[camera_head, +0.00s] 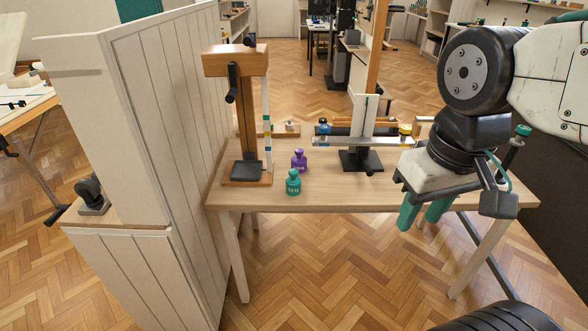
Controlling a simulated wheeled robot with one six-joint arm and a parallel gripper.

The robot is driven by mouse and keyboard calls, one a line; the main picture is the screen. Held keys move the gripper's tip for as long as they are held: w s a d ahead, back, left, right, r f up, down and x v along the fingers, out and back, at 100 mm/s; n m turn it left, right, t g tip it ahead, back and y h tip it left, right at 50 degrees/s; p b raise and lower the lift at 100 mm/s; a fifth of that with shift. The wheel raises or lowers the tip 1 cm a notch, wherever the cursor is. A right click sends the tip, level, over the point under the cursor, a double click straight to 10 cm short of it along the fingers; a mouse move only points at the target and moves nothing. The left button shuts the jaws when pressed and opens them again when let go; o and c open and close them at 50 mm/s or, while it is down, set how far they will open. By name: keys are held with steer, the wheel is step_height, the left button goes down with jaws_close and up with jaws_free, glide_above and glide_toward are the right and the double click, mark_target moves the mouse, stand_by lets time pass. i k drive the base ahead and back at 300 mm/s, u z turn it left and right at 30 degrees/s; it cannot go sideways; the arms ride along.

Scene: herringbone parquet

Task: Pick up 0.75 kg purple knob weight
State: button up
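The purple knob weight (299,161) stands upright on the wooden table (330,198), left of the table's middle. A green knob weight (293,184) stands just in front of it, slightly to the left, and may hide a little of its base. My gripper (420,219) is at the right, in front of the table's right part in the picture and well right of the purple weight. Its two green fingers point down with a gap between them, and nothing shows between them.
A wooden stand with a black base (246,174) is left of the weights. A balance on a black foot (361,162) is to the right, with a blue weight (323,128) and a yellow one (405,130) on its arms. A panelled partition (180,110) borders the table's left side.

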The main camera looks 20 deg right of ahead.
mark_target(299, 160)
steer(key=k, duration=0.65)
steer(key=u, duration=0.6)
steer(key=i, duration=1.85)
steer(key=z, duration=0.05)
